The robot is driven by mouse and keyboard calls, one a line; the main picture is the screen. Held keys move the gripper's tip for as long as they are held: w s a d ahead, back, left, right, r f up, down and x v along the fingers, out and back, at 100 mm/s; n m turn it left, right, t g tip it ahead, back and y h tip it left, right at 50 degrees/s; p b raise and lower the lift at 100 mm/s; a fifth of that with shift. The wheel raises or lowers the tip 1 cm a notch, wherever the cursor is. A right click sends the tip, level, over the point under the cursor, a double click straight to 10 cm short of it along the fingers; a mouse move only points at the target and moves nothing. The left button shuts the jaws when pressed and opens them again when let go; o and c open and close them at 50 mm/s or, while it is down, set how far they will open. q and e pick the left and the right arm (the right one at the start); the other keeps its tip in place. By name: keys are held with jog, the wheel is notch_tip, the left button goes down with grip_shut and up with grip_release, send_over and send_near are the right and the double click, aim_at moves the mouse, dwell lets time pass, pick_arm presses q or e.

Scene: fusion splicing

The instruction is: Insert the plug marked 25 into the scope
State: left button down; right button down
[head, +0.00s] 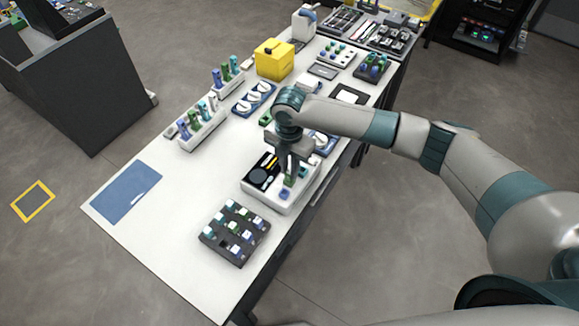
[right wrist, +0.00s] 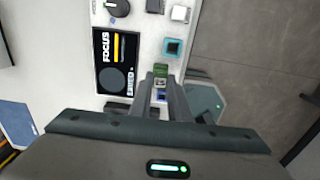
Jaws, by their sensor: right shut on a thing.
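The scope (head: 262,199) is a white box on the table with a black screen, which reads FOCUS in the right wrist view (right wrist: 117,62). A teal square port (right wrist: 173,47) shows on its face. My right gripper (head: 289,172) points down over the scope's right part and is shut on a green plug (right wrist: 160,70), beside the screen. A blue spot (right wrist: 160,97) shows between the fingers. The plug's number is not readable, and I cannot tell whether its lower end is seated in a port or just above. My left gripper is not in view.
A dark rack (head: 235,232) with several green, teal and blue plugs stands in front of the scope. White racks of plugs (head: 202,128) and a yellow box (head: 273,59) stand farther back. A blue mat (head: 127,192) lies at left, with clear table around it.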

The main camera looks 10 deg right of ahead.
jog(key=shift+f, duration=0.1)
dwell(0.6)
jog(key=c, duration=1.6)
grip_release()
jog(key=shift+p, duration=0.3)
notch_tip(320, 180, up, 4)
jog(key=p, duration=0.4)
jog(key=shift+r, duration=0.2)
jog(key=shift+r+p, duration=0.6)
jog(key=shift+r, duration=0.25)
